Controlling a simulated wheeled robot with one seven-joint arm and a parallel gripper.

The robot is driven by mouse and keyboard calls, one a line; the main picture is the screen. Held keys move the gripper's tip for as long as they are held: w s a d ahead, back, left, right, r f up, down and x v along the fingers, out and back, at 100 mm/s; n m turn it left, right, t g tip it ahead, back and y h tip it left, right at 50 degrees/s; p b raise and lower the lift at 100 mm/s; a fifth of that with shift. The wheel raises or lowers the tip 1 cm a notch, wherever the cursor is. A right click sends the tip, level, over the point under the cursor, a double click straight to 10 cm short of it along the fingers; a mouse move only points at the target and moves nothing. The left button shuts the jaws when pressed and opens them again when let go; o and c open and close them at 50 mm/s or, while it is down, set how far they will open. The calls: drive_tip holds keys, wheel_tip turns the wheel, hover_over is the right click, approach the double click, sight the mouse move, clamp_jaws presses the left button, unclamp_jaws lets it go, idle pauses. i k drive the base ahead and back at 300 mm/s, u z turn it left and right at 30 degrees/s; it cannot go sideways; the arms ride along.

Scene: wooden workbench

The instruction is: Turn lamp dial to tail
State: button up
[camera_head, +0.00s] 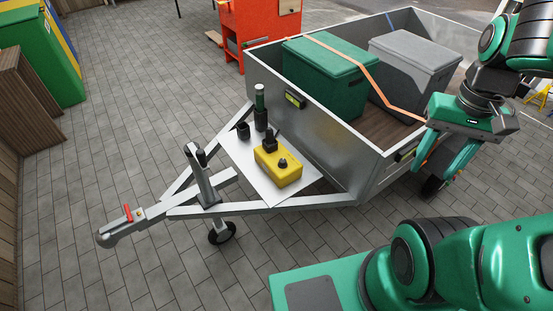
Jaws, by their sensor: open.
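A yellow box (278,169) sits on the pale plate (251,172) at the front of a trailer. My gripper (426,174) is open at the right, by the trailer's right side wall, well apart from the box. Its fingers point down and to the left, with nothing seen between them.
A dark green cylinder on a black base (260,115) and a small black block (243,131) stand behind the box. A jockey-wheel post (202,178) rises left of the plate.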

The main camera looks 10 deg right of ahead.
sight(282, 164)
drive_tip(key=u, duration=0.05)
drive_tip(key=k, duration=0.55)
drive_tip(key=z, duration=0.4)
drive_tip(key=i, duration=1.55)
drive_tip(key=u, duration=0.35)
